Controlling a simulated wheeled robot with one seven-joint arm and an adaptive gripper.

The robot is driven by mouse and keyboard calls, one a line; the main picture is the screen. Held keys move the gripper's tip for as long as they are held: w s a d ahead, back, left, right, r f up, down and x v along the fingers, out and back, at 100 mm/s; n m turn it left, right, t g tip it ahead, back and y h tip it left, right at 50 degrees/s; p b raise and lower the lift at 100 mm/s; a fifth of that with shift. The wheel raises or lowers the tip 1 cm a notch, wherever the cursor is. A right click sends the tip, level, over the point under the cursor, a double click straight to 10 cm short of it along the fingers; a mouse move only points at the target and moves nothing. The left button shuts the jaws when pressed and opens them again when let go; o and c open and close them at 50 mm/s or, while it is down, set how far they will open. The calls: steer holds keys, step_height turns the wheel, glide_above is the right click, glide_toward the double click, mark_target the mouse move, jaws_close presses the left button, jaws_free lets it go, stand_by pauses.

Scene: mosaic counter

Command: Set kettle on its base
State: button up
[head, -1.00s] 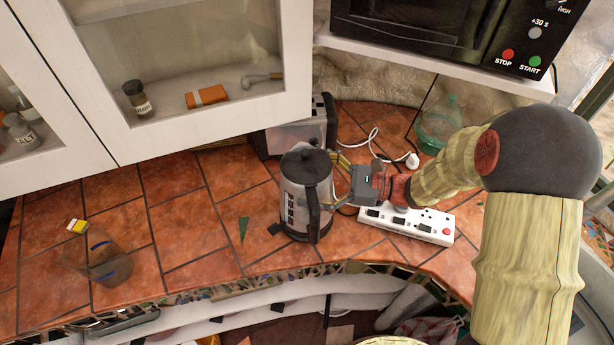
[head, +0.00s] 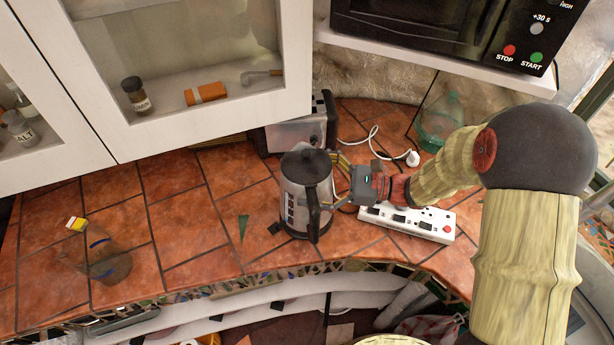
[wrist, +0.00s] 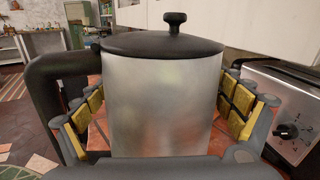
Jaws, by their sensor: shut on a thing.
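The kettle (head: 296,205) is a silver cylinder with a black lid and black handle. It stands upright at the counter's front part in the head view and fills the middle of the wrist view (wrist: 160,100). My gripper (head: 340,183) reaches it from the right. In the wrist view its yellow-padded fingers are on both sides of the kettle's body, shut on it, with the handle at the left. I cannot make out the kettle's base. The kettle's underside is hidden in the wrist view, and whether it touches the counter is unclear.
A toaster (head: 294,136) stands close behind the kettle. A white power strip (head: 432,224) and cables lie to the right. A clear bottle (head: 108,263) lies at the left, and a green glass jug (head: 438,122) stands at the back. Tiles between bottle and kettle are mostly clear.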

steer(key=o, duration=1.7)
steer(key=shift+o, duration=0.3)
steer(key=d+p, duration=0.2)
steer(key=d, duration=0.9)
steer(key=shift+s, duration=0.45)
